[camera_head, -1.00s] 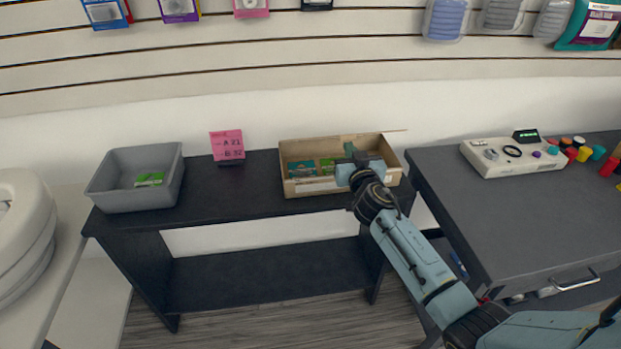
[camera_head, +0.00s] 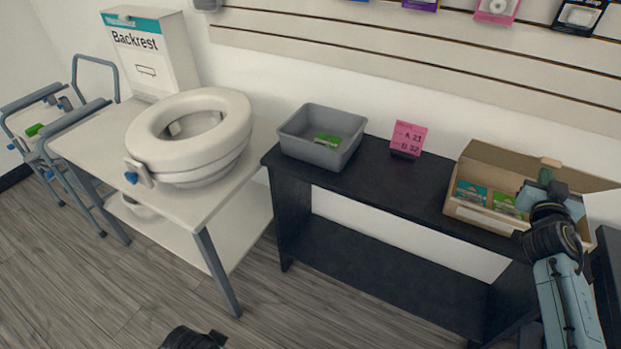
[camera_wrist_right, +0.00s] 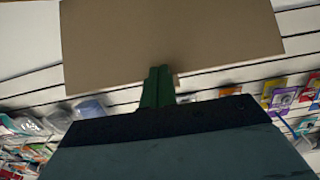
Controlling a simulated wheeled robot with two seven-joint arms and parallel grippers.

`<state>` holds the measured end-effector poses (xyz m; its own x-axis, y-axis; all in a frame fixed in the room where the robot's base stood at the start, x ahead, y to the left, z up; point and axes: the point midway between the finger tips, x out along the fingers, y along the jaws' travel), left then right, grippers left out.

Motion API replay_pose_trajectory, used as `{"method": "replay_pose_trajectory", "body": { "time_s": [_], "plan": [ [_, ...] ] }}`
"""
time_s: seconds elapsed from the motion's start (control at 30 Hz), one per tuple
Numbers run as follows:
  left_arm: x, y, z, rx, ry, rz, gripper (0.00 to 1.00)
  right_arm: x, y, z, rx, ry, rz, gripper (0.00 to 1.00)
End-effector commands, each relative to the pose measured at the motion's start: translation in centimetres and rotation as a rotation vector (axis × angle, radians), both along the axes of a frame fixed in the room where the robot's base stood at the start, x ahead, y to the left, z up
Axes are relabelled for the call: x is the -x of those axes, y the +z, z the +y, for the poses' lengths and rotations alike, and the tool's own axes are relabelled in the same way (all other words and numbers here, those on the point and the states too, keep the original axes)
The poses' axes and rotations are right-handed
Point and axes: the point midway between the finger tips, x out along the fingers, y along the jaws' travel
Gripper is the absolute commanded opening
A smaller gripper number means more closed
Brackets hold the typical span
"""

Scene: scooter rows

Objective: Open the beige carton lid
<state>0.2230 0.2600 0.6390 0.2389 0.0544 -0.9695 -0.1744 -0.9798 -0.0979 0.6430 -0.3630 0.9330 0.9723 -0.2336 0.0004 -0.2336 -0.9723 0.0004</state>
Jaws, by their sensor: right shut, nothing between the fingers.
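The beige carton (camera_head: 477,212) stands open at the right end of the black shelf. Green and teal boxes (camera_head: 505,203) show inside it. Its lid (camera_head: 588,181) is up, and a flap reaches out to the right behind my right gripper. My right gripper (camera_head: 545,177) is over the right part of the carton and hides some of it. In the right wrist view, its green fingers (camera_wrist_right: 157,88) are shut and empty, close to the lower edge of a flat brown cardboard panel (camera_wrist_right: 170,38). Contact is unclear.
A grey bin (camera_head: 318,145) with a green packet and a pink sign (camera_head: 407,139) stand left of the carton on the black shelf (camera_head: 375,185). A white table holds a raised toilet seat (camera_head: 190,130) and a Backrest box (camera_head: 150,55). Slatted wall lies behind.

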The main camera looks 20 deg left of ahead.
Motion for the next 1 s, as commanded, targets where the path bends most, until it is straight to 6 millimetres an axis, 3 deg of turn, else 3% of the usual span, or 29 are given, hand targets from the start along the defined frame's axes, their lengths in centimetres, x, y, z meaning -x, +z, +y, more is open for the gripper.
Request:
{"method": "replay_pose_trajectory", "body": {
  "time_s": [0.37,1.0],
  "plan": [
    [0.0,-0.1,0.0,0.0,0.0,0.0,0.36,-0.2,0.1,0.0,0.0,0.0,-0.001,0.0],
    [0.0,-1.3,0.0,0.0,0.0,0.0,0.36,-3.2,0.7,-0.8,0.0,0.0,-0.001,0.0]
  ]
}}
